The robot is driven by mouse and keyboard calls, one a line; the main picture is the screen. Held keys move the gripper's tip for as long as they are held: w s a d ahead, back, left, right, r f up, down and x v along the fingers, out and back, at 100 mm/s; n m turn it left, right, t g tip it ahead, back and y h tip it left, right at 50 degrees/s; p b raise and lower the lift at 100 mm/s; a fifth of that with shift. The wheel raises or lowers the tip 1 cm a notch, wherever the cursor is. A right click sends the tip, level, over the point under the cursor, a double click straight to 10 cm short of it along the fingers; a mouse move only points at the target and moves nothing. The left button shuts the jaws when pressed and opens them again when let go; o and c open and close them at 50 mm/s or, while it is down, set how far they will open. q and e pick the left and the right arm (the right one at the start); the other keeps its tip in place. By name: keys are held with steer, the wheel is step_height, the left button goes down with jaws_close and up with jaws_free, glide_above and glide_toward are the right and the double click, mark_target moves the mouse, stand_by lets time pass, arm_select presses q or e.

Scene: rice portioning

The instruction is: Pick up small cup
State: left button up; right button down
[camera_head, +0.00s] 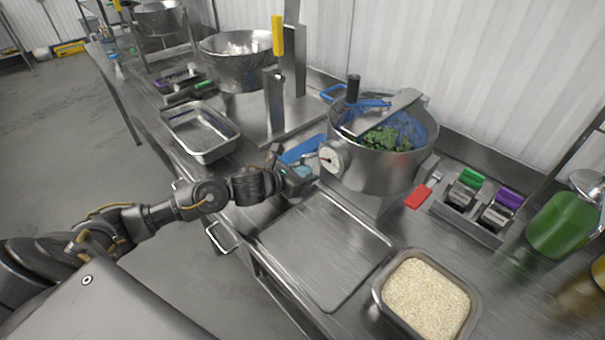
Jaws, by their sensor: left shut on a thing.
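My left gripper (291,177) reaches in from the left over the counter, in front of the big steel pot. It is shut on a small light blue-grey thing (303,171), which appears to be the small cup; the fingers hide much of it, and I cannot tell whether it is clear of the counter. A blue item (303,150) lies just behind the gripper, partly covered. My right gripper is not in view.
The steel pot (372,172) with greens and a dial stands right of the gripper. An empty flat steel tray (325,250) lies in front, beside a rice pan (391,306). A deep empty pan (205,149) sits left. Handled tools (466,190) and a green bottle (562,222) stand right.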

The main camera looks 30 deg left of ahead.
arm_select(q)
steer(key=shift+c, duration=0.7)
steer(key=shift+r, duration=0.1)
steer(key=shift+r+b, duration=0.4)
steer(key=shift+r, duration=0.9)
steer(key=s+a+r+b, duration=0.3)
steer(key=s+a+r, duration=0.4)
steer(key=s+r, duration=0.3)
steer(key=shift+s+a+b, duration=0.35)
steer(key=shift+s, duration=0.35)
steer(key=shift+s+r, duration=0.1)
